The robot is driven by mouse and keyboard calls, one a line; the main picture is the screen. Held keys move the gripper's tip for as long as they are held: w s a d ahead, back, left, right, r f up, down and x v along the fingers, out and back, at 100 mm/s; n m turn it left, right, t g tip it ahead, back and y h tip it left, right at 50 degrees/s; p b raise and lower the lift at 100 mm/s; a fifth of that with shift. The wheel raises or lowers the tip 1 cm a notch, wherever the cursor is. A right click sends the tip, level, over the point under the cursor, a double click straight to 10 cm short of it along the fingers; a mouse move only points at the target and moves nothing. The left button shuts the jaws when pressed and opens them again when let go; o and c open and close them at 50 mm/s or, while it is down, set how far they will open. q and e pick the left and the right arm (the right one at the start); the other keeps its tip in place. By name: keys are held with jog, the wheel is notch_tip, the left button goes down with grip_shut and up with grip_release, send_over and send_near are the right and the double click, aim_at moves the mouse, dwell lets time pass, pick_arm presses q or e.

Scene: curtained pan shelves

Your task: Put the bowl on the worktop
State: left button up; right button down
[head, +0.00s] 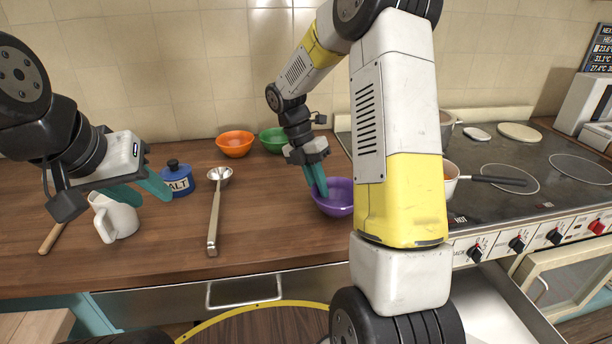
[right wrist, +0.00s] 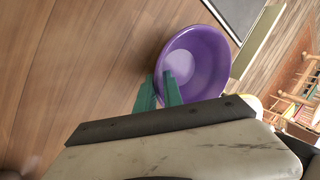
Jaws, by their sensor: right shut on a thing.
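A purple bowl (head: 338,199) is at the worktop's right part, close to the stove, and it also shows in the right wrist view (right wrist: 205,60). My right gripper (head: 318,190) is shut on the bowl's near-left rim, with one green finger inside it and one outside (right wrist: 160,90). The bowl looks upright; I cannot tell if its base touches the wood. The brown wooden worktop (head: 270,225) runs along the wall. My left gripper (head: 145,190) hangs above the worktop's left part, its green fingers apart and nothing between them.
An orange bowl (head: 235,145) and a green bowl (head: 273,140) stand at the back. A ladle (head: 214,215), a blue salt jar (head: 178,182) and a white mug (head: 115,218) are at the left. A pan (head: 451,180) sits on the stove (head: 540,165). The worktop's middle front is clear.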

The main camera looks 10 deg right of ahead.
jog(key=shift+f, duration=0.25)
dwell(0.3)
jog(key=c, duration=1.4)
grip_release()
jog(key=v, duration=0.7)
jog(key=shift+w+a+r, duration=0.1)
jog(key=shift+r, duration=0.3)
grip_shut()
